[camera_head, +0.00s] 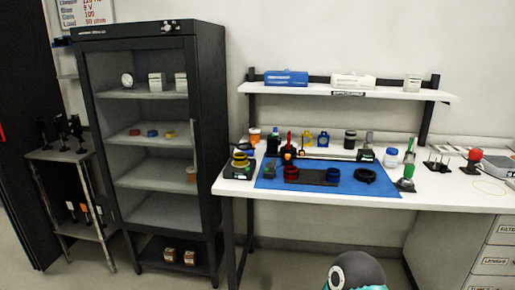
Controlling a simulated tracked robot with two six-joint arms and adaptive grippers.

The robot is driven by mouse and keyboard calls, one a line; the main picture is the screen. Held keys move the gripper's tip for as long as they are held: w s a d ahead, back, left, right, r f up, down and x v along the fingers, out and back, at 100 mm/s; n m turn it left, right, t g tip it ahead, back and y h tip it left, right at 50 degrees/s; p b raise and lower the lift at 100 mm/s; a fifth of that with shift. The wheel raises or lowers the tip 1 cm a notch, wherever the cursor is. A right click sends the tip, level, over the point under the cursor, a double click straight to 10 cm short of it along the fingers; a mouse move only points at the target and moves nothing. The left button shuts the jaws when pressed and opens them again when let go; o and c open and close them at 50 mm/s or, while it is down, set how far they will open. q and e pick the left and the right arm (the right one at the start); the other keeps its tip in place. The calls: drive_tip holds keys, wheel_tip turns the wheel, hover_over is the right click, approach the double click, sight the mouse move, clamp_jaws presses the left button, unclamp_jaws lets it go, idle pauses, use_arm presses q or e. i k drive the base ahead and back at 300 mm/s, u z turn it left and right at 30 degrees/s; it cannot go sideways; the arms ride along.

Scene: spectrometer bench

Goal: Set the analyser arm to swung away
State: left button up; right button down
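A spectrometer bench (455,202) with a white top stands against the wall at the right. An upright part with a red tip (289,141) stands near the left end of the rail. The parts are too small here for me to tell which is the analyser arm or how it is set. Neither of my grippers is in view.
A dark cabinet (207,100) with shelves stands left of the bench, and a small metal stand (62,155) beside it. A wall shelf (310,91) with boxes hangs above the bench. A red-topped part (472,158) stands at the bench's right.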

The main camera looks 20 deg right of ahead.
sight(245, 146)
drive_tip(key=z, duration=0.05)
drive_tip(key=i, duration=1)
drive_tip(key=u, duration=0.05)
